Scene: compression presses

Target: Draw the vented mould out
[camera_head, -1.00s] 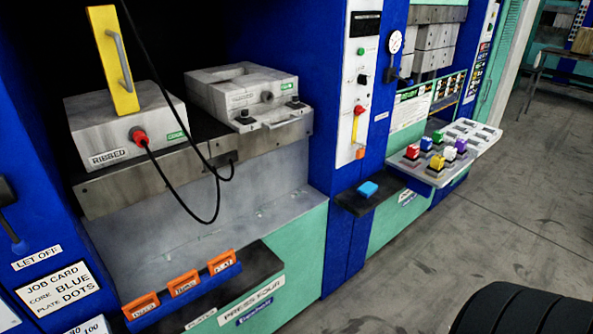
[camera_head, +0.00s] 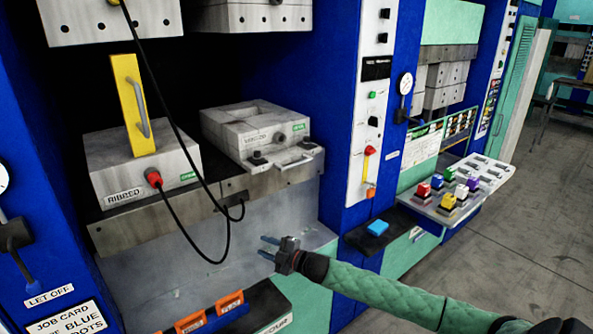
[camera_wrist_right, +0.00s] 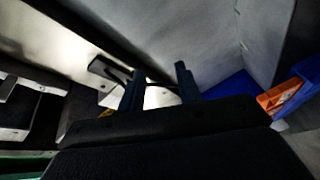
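The mould on the right of the press bed, a grey block with a square opening in its top (camera_head: 255,125), has a small green tag; its front label is too small to read surely. A front plate carries its pale bar handle (camera_head: 297,162) and two black knobs. Beside it on the left sits the mould labelled RIBBED (camera_head: 145,172), with a yellow upright piece (camera_head: 133,105) and a red plug. My right gripper (camera_head: 266,247) is open and empty, below and in front of the bed, apart from the handle. Its two fingers also show spread in the right wrist view (camera_wrist_right: 159,82). My left gripper is not in view.
A black cable (camera_head: 222,235) hangs in a loop left of my right gripper. Orange labelled tags (camera_head: 230,303) stand on the lower ledge. A blue button (camera_head: 377,228) and a tray of coloured pieces (camera_head: 480,202) stick out at right. The bed's metal front edge (camera_head: 215,198) runs below the moulds.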

